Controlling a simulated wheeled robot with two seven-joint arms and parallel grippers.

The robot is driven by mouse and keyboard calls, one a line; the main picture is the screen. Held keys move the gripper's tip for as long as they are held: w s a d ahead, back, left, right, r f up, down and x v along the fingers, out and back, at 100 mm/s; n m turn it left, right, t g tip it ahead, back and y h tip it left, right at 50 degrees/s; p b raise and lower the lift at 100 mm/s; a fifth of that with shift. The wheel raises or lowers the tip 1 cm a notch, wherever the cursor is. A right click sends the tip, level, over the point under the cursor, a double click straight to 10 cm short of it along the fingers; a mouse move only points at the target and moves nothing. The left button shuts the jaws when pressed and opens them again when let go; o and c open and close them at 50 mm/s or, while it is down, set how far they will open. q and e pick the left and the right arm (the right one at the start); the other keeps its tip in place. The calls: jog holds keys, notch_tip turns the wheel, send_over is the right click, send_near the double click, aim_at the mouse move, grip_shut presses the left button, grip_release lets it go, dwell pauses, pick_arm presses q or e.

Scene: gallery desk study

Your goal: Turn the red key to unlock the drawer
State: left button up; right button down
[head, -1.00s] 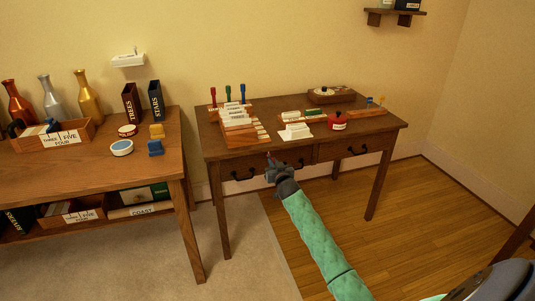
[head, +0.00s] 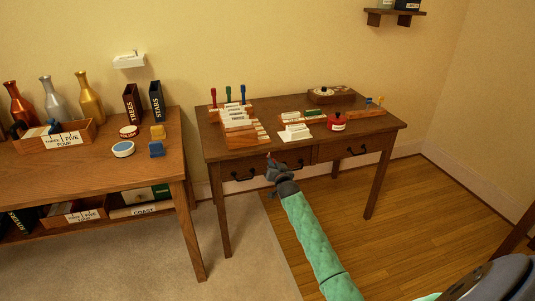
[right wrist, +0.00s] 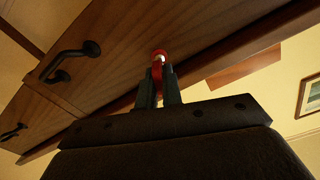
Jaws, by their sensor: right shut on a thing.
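The red key (right wrist: 157,72) shows in the right wrist view between the two dark fingers of my right gripper (right wrist: 160,88). My right gripper is shut on it. The key's far end is against the front of the left drawer (right wrist: 118,45), by a round red piece with a pale centre; how deep it sits is hidden. The drawer front looks flush with the desk. My left gripper is not in view.
A side table (head: 90,165) with vases and boxes stands at left. The floor before the desk is clear.

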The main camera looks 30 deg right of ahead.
jog(key=shift+r+m+p, duration=0.1)
jog(key=shift+m+p, duration=0.35)
jog(key=shift+m, duration=0.55)
jog(key=shift+r+m+p, duration=0.1)
jog(key=shift+m+p, duration=0.35)
jog(key=shift+m, duration=0.15)
jog(key=shift+m+p, duration=0.3)
jog(key=shift+m, duration=0.6)
